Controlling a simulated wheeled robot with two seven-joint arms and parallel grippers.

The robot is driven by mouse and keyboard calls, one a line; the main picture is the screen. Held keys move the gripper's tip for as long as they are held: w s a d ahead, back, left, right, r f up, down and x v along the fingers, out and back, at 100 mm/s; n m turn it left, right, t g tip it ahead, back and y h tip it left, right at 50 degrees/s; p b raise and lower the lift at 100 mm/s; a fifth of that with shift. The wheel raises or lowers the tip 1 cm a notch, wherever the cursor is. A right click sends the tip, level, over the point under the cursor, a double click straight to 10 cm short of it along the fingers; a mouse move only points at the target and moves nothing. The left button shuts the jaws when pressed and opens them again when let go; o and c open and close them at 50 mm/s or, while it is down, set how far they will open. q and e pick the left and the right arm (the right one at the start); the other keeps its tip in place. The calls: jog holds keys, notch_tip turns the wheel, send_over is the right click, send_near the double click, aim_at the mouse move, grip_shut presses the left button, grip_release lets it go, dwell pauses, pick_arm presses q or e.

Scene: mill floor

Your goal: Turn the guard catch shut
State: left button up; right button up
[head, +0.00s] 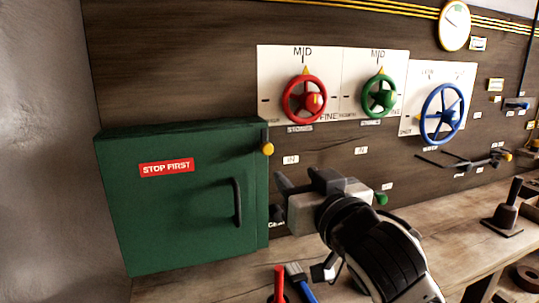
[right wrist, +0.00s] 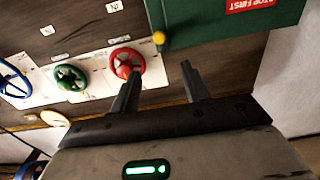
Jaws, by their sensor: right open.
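The guard is a green box (head: 185,215) with a red "STOP FIRST" label and a dark upright handle. At its upper right edge is the guard catch (head: 267,149), a short dark bar with a yellow knob at its lower end. The knob also shows in the right wrist view (right wrist: 159,38), just beyond the gap between my fingertips. My right gripper (head: 297,180) is open and empty, below and to the right of the catch and apart from it. My left gripper is not in view.
Red (head: 304,99), green (head: 379,96) and blue (head: 441,113) handwheels are on white wall plates to the right. A blue-handled brush (head: 298,278) and a red-handled tool (head: 278,284) are on the wooden bench (head: 450,237). A dark handled block (head: 508,212) stands at right.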

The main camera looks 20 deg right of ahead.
aim_at(269, 149)
jog(key=w+p, duration=0.1)
jog(key=w, duration=0.9)
jog(key=w+p, duration=0.1)
jog(key=w, duration=0.4)
jog(key=shift+w+a+p, duration=0.2)
jog(key=shift+a+p, duration=0.05)
jog(key=shift+p, duration=0.1)
jog(key=shift+f, duration=0.1)
jog(key=c, duration=1)
